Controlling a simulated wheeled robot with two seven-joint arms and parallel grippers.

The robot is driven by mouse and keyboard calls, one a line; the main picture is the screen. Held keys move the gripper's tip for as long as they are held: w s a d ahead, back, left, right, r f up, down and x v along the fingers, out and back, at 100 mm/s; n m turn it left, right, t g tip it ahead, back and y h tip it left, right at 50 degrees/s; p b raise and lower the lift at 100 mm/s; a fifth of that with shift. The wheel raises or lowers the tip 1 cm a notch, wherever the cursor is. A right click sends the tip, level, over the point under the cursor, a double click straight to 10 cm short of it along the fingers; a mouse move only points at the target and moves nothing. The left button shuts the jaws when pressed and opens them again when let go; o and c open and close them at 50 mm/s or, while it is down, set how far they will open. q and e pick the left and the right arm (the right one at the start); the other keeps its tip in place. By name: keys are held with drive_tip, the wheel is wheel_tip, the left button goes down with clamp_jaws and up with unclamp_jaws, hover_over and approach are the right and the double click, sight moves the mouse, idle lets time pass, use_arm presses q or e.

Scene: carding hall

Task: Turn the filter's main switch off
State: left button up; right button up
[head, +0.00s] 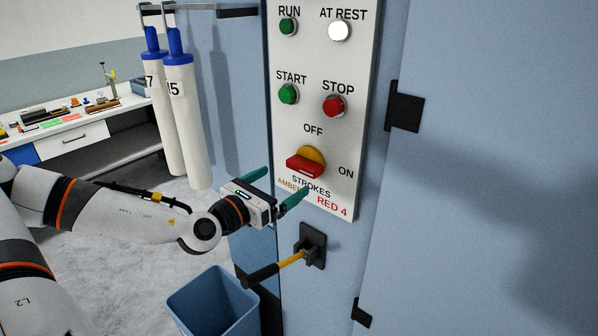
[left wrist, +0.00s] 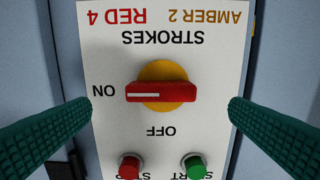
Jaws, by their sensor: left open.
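The main switch (head: 305,165) is a red bar handle on a yellow round plate, low on the white panel (head: 357,150). In the left wrist view, which shows the panel upside down, the switch handle (left wrist: 162,92) lies level, its white mark pointing to ON. OFF is printed above the switch in the head view. My left gripper (head: 284,182) is open and empty in front of the panel, a little below and left of the handle in the head view. In the left wrist view its green fingers (left wrist: 161,112) stand wide on both sides of the handle, apart from it. My right gripper is out of view.
Green START (head: 288,94) and red STOP (head: 333,105) buttons sit above the switch. A lever (head: 290,260) with a yellow shaft and black grip sticks out below the panel. A blue bin (head: 170,305) stands below, and white tubes (head: 186,120) hang at left.

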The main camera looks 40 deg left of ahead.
sight(299, 170)
use_arm(q)
drive_tip(key=shift+w, duration=0.75)
drive_tip(key=shift+w+a+r+y, duration=0.2)
drive_tip(key=shift+w+a+y, duration=0.15)
drive_tip(key=shift+w, duration=0.2)
drive_tip(key=shift+w+d+p, duration=0.25)
drive_tip(key=shift+w+p, duration=0.3)
drive_tip(key=shift+w, duration=0.45)
drive_tip(key=shift+w+d+p, duration=0.2)
drive_tip(key=shift+w+p, duration=0.35)
drive_tip(key=shift+w, duration=0.4)
drive_tip(key=shift+w+d+f, duration=0.1)
drive_tip(key=shift+w+d, duration=0.05)
drive_tip(key=shift+w, duration=0.3)
drive_tip(key=c, duration=1)
